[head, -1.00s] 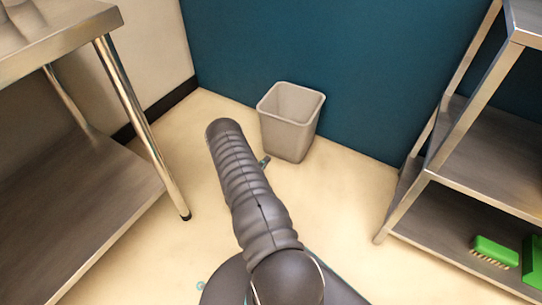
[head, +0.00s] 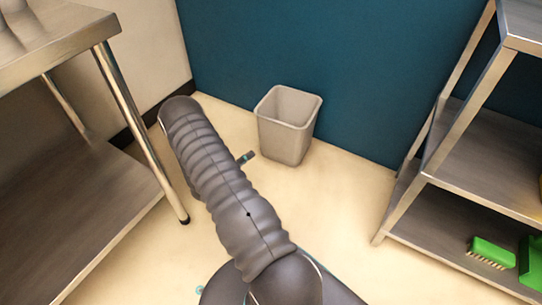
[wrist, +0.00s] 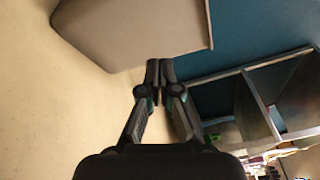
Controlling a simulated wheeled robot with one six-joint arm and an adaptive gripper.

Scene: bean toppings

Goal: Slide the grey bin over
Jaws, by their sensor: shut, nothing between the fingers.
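The grey bin (head: 287,128) stands upright on the floor against the teal wall in the head view. Its open top faces up and it looks empty. In the wrist view the bin (wrist: 125,28) fills the upper left, close beyond my fingertips. My gripper (wrist: 160,66) is shut and empty, with its tips together at the bin's lower edge in that picture. I cannot tell whether they touch it. In the head view only a small part of my gripper (head: 246,158) shows left of the bin, apart from it in the picture; my arm hides the rest.
A steel table (head: 80,55) with a lower shelf stands on the left. A steel shelf rack (head: 480,150) stands on the right, with a green brush (head: 493,252) on its low shelf. The floor (head: 345,195) between bin and rack is clear.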

